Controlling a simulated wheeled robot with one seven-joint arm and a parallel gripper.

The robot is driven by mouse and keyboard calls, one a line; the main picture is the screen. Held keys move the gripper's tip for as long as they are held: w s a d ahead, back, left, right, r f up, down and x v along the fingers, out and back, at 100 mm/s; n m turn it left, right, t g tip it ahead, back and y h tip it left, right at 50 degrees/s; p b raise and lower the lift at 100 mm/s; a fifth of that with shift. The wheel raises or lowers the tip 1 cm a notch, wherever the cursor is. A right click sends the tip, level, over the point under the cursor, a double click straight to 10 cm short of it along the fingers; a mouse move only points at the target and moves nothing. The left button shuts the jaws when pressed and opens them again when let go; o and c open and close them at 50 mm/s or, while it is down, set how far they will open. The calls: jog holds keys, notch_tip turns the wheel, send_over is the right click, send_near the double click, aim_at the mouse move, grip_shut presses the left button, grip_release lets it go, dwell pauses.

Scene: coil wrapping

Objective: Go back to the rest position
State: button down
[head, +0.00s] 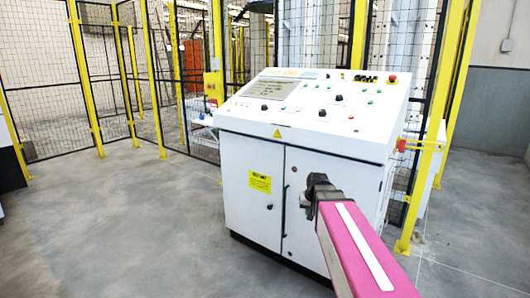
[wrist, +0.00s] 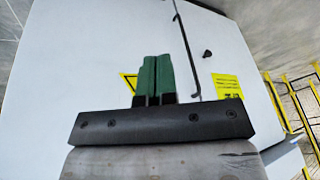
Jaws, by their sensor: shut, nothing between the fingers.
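My gripper (wrist: 155,62) shows in the wrist view with its two green fingers together and nothing between them. In the head view my dark gripper (head: 318,183) is at the end of my pink arm, in front of the right door of the white control cabinet (head: 237,165). The cabinet's white front also fills much of the wrist view (wrist: 90,60). I cannot tell how far the fingers are from the door. The fingertips are partly hidden behind the wrist in the head view.
The cabinet's sloped console (head: 310,115) carries a screen, several buttons and a red emergency stop (head: 392,78). Yellow-posted mesh fencing (head: 150,75) stands behind and beside it. The grey floor (head: 120,230) to the left is clear. A grey wall (head: 490,110) is at the right.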

jog(key=s+f+g+h, duration=0.1)
jog(key=s+f+g, duration=0.2)
jog(key=s+f, duration=0.9)
jog(key=s, duration=0.4)
jog(key=shift+d+f+g, duration=0.2)
jog(key=shift+d+g, duration=0.05)
jog(key=shift+g, duration=0.05)
jog(key=shift+w, duration=0.1)
